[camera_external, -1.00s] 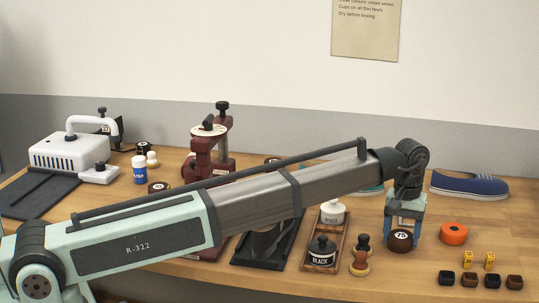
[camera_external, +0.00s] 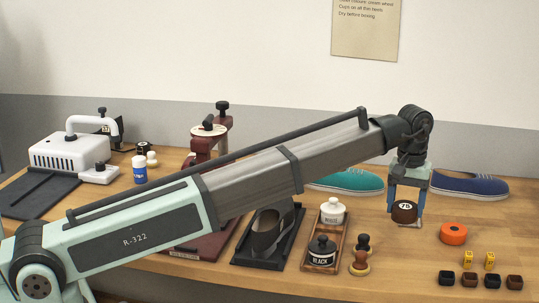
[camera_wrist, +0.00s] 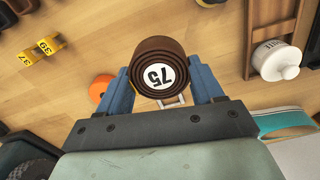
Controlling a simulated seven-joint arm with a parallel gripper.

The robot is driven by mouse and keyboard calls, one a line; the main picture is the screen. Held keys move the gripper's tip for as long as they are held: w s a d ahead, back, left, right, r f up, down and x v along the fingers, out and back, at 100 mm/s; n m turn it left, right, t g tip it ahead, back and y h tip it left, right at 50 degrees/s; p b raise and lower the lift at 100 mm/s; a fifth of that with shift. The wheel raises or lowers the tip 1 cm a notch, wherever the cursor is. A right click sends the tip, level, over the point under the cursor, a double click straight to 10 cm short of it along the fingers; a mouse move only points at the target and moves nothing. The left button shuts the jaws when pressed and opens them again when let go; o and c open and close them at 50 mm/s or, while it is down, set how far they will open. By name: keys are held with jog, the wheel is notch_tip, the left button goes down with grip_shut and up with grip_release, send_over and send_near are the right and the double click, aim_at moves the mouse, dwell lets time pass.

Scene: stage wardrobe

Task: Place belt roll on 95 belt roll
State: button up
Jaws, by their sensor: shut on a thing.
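A brown belt roll marked 75 (camera_external: 404,212) hangs between the fingers of my gripper (camera_external: 407,205), a little above the table. In the wrist view the roll (camera_wrist: 158,68) sits between the two blue fingers (camera_wrist: 160,92), its label facing the camera. My gripper is shut on it. I cannot pick out a roll marked 95; my arm covers part of the table.
A wooden tray (camera_external: 340,240) holds white and black bottles. Teal (camera_external: 346,180) and blue (camera_external: 470,186) shoes stand behind. A maroon press (camera_external: 203,145) stands left.

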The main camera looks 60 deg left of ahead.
jog(key=shift+r, duration=0.95)
jog(key=shift+s+m, duration=0.4)
jog(key=shift+m, duration=0.7)
jog(key=s+a+m, duration=0.1)
jog(key=s, duration=0.1)
jog(key=s+a+m, duration=0.1)
jog(key=s, duration=0.2)
jog(key=s+a+m, duration=0.1)
jog(key=s, duration=0.2)
jog(key=shift+s+a, duration=0.15)
jog(key=shift+a, duration=0.05)
jog(key=s+a+r, duration=0.2)
jog(key=s+a, duration=0.4)
jog(key=a, duration=0.1)
jog(key=s+a+r+n, duration=0.1)
jog(key=a+r+n, duration=0.15)
jog(key=a, duration=1.05)
jog(key=a+r+n, duration=0.2)
jog(key=a+n, duration=0.1)
jog(key=a, duration=1.1)
jog(key=s+a+r+n, duration=0.1)
jog(key=a+r+n, duration=0.15)
jog(key=a, duration=1.05)
jog(key=s+a+f+n, duration=0.3)
jog(key=s, duration=0.8)
jog(key=s+a+f+n, duration=0.3)
jog(key=s, duration=0.9)
jog(key=shift+w+a+f, duration=0.1)
jog(key=shift+a+f, duration=0.05)
jog(key=shift+f, duration=4.5)
